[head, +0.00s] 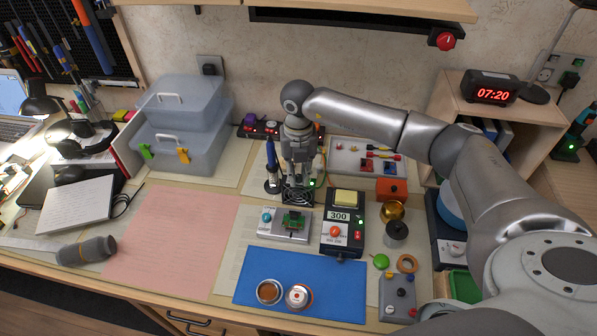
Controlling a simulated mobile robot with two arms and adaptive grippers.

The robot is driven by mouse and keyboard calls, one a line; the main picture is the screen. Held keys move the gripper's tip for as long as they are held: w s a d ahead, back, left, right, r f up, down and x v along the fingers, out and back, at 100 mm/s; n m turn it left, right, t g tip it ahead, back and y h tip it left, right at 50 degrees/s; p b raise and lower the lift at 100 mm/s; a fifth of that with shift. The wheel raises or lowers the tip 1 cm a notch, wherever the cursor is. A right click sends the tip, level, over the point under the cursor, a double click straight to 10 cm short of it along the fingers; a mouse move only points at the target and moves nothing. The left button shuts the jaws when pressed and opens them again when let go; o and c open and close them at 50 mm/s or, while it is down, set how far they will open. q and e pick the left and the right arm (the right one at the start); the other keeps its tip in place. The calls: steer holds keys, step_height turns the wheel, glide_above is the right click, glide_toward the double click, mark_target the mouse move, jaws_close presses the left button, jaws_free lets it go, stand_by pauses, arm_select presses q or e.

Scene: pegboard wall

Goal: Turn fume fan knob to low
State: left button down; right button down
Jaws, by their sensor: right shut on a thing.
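The fume fan, a small black box with a round grille (297,196), stands on the bench near the middle. A small green light shows at its right side. My right gripper (296,178) reaches in from the right and points down at the top of this box. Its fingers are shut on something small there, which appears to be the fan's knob. The fingers hide the knob, so its pointer and setting cannot be read.
A soldering iron stand (272,180) is close left of the fan. A black station reading 300 (341,238) and a circuit board holder (286,225) are in front. A white panel with cables (345,160) is right.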

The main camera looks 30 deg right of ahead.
mark_target(299, 176)
steer(key=c, duration=1.3)
jaws_free()
steer(key=shift+c, duration=0.2)
step_height(299, 176, up, 12)
